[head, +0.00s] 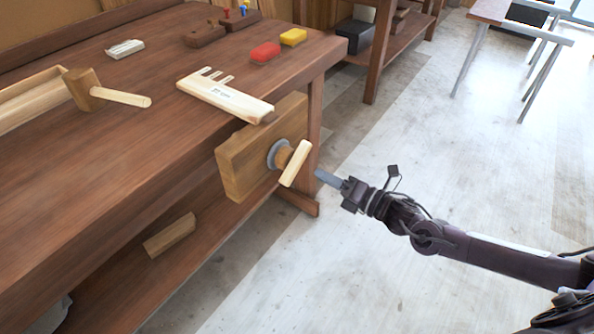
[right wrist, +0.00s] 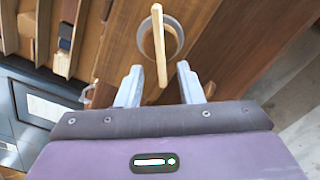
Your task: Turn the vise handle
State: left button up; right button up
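The vise (head: 240,158) is a wooden jaw block on the front edge of the workbench. Its handle (head: 295,164) is a pale wooden bar that stands tilted, crossing a grey round collar (head: 277,154). In the right wrist view the handle (right wrist: 159,45) runs nearly upright, with the grey collar (right wrist: 172,38) behind it. My right gripper (head: 320,175) is just to the right of the handle in the head view. In the right wrist view its two fingers (right wrist: 157,85) are apart, with the handle's lower end between them and no contact visible. My left gripper is not in view.
The workbench (head: 150,150) carries a wooden mallet (head: 105,92), a pale notched board (head: 225,98) near the vise, and red (head: 265,52) and yellow (head: 293,37) blocks. A wood block (head: 170,235) lies on the lower shelf.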

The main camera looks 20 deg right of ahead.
aim_at(291, 161)
jog(key=x, duration=0.7)
jog(key=shift+w+a, duration=0.15)
jog(key=shift+w, duration=0.2)
grip_shut()
